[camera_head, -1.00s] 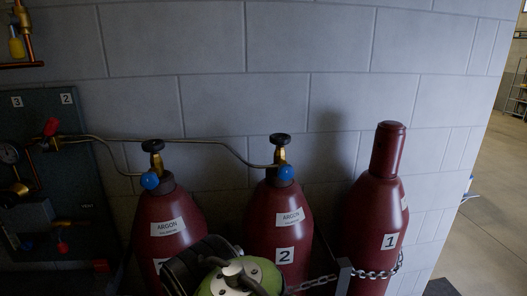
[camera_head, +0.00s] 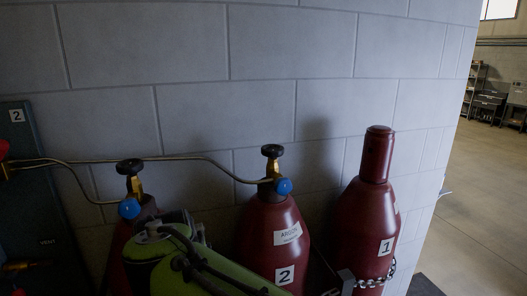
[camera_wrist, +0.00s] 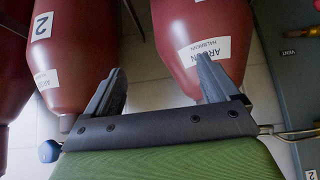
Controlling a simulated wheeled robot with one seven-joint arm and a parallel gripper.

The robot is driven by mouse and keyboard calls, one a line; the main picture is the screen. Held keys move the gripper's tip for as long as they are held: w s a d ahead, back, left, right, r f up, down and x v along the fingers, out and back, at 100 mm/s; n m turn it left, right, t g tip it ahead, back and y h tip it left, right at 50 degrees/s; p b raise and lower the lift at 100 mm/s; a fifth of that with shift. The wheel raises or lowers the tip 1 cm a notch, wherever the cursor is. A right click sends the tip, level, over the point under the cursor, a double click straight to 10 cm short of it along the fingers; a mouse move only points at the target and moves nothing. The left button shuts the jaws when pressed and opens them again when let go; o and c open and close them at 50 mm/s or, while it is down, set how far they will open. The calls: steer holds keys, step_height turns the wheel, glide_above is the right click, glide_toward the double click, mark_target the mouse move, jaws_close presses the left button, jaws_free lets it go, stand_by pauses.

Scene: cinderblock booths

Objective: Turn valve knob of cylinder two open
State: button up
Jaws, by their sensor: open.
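Cylinder two (camera_head: 262,240) is a dark red gas bottle with a "2" label, standing upright in the middle of the head view. Its black valve knob (camera_head: 272,151) sits on top of a brass valve with a blue fitting (camera_head: 283,186) at its side. In the wrist view cylinder two (camera_wrist: 85,50) is at the left, with a blue fitting (camera_wrist: 49,151) below it; its black knob does not show there. My gripper (camera_wrist: 160,63) is open and empty, its fingers spread in front of the gap between cylinder two and the neighbouring argon cylinder (camera_wrist: 190,25). My green arm hides it in the head view.
The left cylinder's black knob (camera_head: 130,167) rises close to my arm. Capped cylinder 1 (camera_head: 362,225) stands at right with a chain (camera_head: 374,283). A thin metal pipe (camera_head: 160,158) runs along the block wall to a dark panel (camera_head: 38,210). Open floor lies far right.

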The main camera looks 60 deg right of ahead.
steer(key=w+d+r+m+g+h, duration=0.2)
steer(key=d+m+h, duration=0.1)
steer(key=d, duration=0.4)
steer(key=m+g+h, duration=0.9)
steer(key=m, duration=0.1)
glide_toward(277, 152)
steer(key=w+a, duration=0.2)
steer(key=w, duration=0.2)
steer(key=x, duration=0.5)
steer(key=p+x, duration=0.1)
steer(key=x, duration=0.4)
steer(key=f+p+x, duration=0.1)
steer(key=x, duration=0.4)
steer(key=shift+s, duration=0.35)
steer(key=shift+s+d+f, duration=0.1)
steer(key=shift+d, duration=0.4)
steer(key=c, duration=1)
steer(key=shift+o, duration=0.2)
steer(key=shift+n, duration=0.3)
steer(key=shift+a+f+t+b, duration=0.15)
steer(key=shift+t+b, duration=0.25)
steer(key=shift+b, duration=0.25)
